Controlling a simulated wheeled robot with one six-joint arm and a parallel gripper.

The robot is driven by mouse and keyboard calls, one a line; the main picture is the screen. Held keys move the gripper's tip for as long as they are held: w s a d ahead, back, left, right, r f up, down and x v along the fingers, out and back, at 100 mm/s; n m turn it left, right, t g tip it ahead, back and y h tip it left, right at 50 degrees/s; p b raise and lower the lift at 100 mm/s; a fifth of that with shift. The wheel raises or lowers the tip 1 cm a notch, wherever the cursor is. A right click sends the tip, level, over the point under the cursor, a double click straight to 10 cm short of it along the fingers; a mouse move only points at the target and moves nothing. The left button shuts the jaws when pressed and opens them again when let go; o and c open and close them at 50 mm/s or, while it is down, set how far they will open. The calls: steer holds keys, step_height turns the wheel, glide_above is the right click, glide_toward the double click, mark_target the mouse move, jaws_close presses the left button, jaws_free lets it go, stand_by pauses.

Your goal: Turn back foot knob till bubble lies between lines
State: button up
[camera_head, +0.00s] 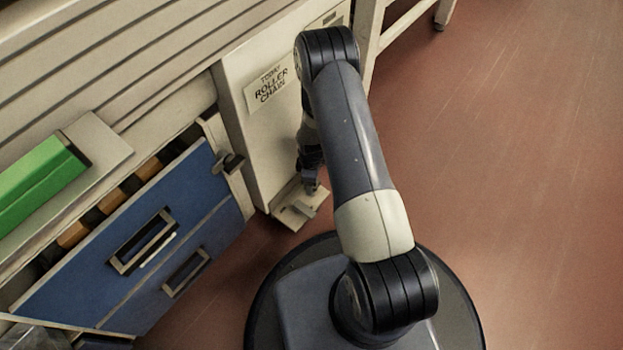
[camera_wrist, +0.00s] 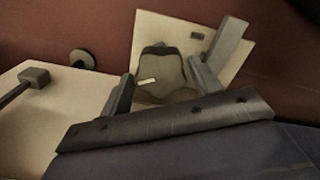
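A dark rounded knob (camera_wrist: 163,72) with a pale mark on its face stands at a cream foot plate in the wrist view. My gripper (camera_wrist: 160,74) has one finger on each side of this knob, very close to it. I cannot tell whether the fingers press on it. In the head view my gripper (camera_head: 311,178) is low beside the cream post, just above the foot plate (camera_head: 292,215), and hides the knob. A small dark slot (camera_wrist: 197,36) shows on the plate in the wrist view. I can make out no bubble or lines.
A grey upright bar (camera_wrist: 228,42) stands right of the knob. A round dark disc (camera_wrist: 82,58) and a block-ended lever (camera_wrist: 35,77) are to the left. A blue drawer cabinet (camera_head: 125,245) stands left; open red floor (camera_head: 520,150) lies right.

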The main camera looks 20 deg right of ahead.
steer(key=shift+o, duration=1.2)
step_height(320, 180, up, 11)
steer(key=p, duration=0.4)
steer(key=shift+f, duration=0.2)
step_height(320, 180, down, 11)
steer(key=b, duration=0.4)
steer(key=shift+s, duration=0.1)
steer(key=shift+r, duration=0.2)
